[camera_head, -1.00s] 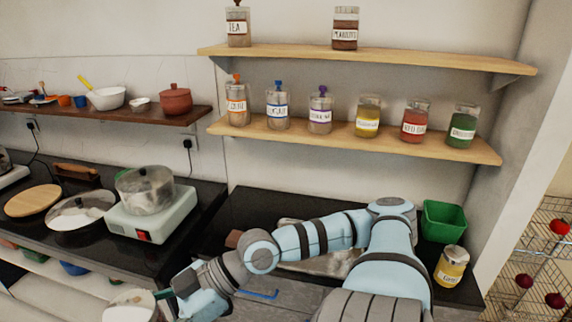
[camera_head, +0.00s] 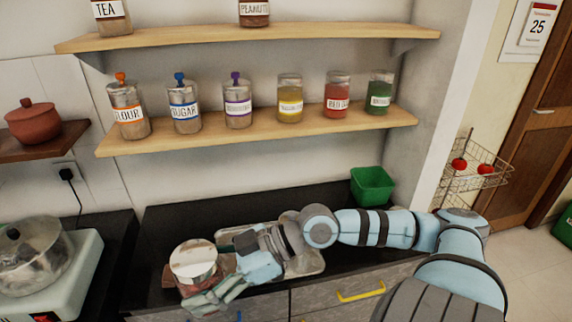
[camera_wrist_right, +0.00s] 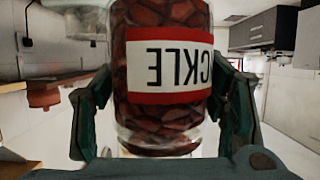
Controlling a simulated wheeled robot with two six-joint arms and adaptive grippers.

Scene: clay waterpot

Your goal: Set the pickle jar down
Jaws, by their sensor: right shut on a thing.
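The pickle jar (camera_head: 194,260) has a pale lid and dark red contents and is in my right gripper (camera_head: 208,292). It looks upright in the head view, over the left front part of the dark counter (camera_head: 160,225). I cannot tell whether its base touches the counter. In the wrist view the jar (camera_wrist_right: 165,98) fills the middle, its label turned upside down, with a finger on each side. My left gripper is out of view.
A reddish-brown block (camera_head: 168,276) shows partly hidden beside the jar. A metal tray or basin (camera_head: 308,262) lies behind my arm. A green bin (camera_head: 372,186) stands back right. A cooker with a pot (camera_head: 35,255) is left. Labelled jars line the shelf (camera_head: 260,130) above.

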